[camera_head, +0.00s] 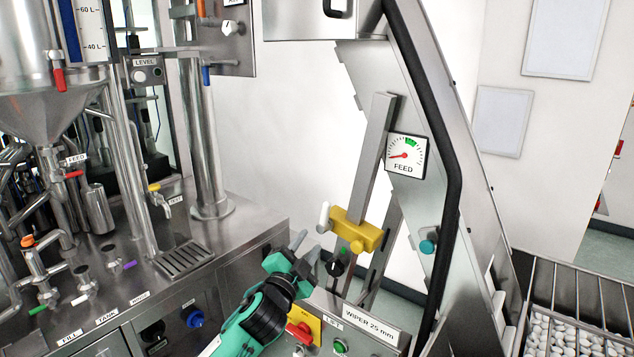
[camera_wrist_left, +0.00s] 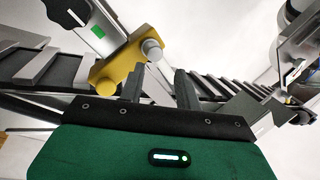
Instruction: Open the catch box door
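No door marked as the catch box can be made out in either view. My left gripper (camera_head: 306,246) reaches in from the bottom of the head view, its two fingers apart and nothing between them. In the left wrist view the same gripper (camera_wrist_left: 160,84) is open and empty. Its fingers are just below a yellow clamp block (camera_head: 355,231) with a pale handle, fixed on a grey upright. The clamp block (camera_wrist_left: 117,68) appears above and left of the fingers in the wrist view; contact cannot be told. My right gripper is not in view.
A steel control panel (camera_head: 372,329) labelled "WIPER 25 mm" lies beside my left arm. The sloping elevator (camera_head: 400,82) carries a FEED gauge (camera_head: 406,155). A barred bin (camera_head: 575,280) holds many pale caps at right. A steel bench (camera_head: 240,227) with pipes fills the left.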

